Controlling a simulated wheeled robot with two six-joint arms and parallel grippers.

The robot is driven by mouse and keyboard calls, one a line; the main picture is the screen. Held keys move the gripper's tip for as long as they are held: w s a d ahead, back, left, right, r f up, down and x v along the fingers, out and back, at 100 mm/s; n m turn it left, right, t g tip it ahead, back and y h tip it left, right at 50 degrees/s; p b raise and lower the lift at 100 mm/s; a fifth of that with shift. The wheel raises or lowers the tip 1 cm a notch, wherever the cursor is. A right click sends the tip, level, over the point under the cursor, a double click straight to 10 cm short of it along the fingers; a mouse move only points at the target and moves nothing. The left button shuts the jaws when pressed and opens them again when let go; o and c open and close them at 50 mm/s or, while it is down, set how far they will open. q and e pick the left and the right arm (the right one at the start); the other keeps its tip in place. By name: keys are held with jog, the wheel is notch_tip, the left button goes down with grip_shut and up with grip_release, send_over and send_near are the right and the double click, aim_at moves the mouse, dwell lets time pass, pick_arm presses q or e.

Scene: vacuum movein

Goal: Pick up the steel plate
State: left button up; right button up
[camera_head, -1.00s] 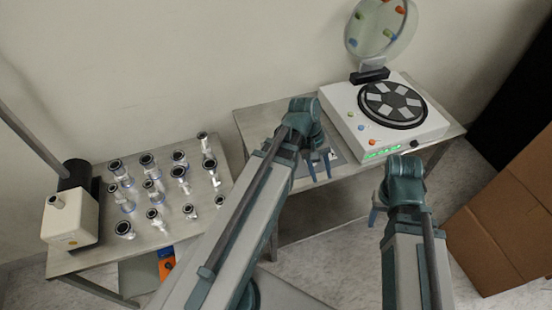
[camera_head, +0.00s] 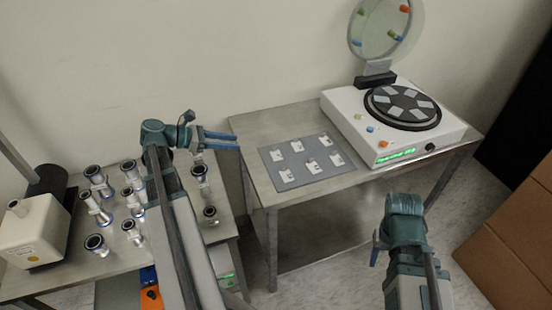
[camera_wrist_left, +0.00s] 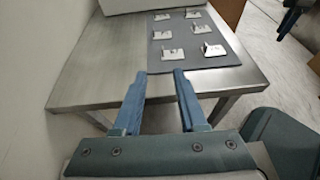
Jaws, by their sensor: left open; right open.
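A flat grey plate (camera_head: 307,177) lies on the right-hand steel table, carrying several small silvery bent steel pieces (camera_head: 312,167) in two rows. In the left wrist view the grey plate (camera_wrist_left: 192,58) and its pieces (camera_wrist_left: 172,54) lie beyond the fingertips. My left gripper (camera_head: 237,141) is open and empty, left of the plate and apart from it, fingers pointing right towards it; the fingers also show in the left wrist view (camera_wrist_left: 160,76). My right gripper (camera_head: 376,250) is open, low in front of the table; its fingers are mostly hidden behind its own wrist.
A white machine (camera_head: 390,140) with a round black platter, pale plates on it and a raised clear lid (camera_head: 385,30) stands right of the plate. The left table (camera_head: 75,275) holds several metal fittings (camera_head: 130,175). A cardboard box (camera_head: 510,225) stands at right. The table's left part is clear.

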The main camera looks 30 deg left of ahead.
pick_arm(q)
jog(key=b, duration=0.3)
send_near(270, 152)
jog(key=w+d, duration=0.2)
jog(key=shift+w+r, duration=0.35)
jog(key=shift+r, duration=0.05)
jog(key=shift+w+d+f, duration=0.1)
jog(key=shift+w+d, duration=0.35)
jog(key=shift+f, duration=0.1)
jog(key=b+x, duration=0.2)
jog(key=x, duration=0.2)
jog(key=shift+d+f, duration=0.15)
jog(key=shift+d, duration=0.1)
jog(key=shift+w+d+f, duration=0.1)
jog(key=shift+w+d, duration=0.2)
grip_shut()
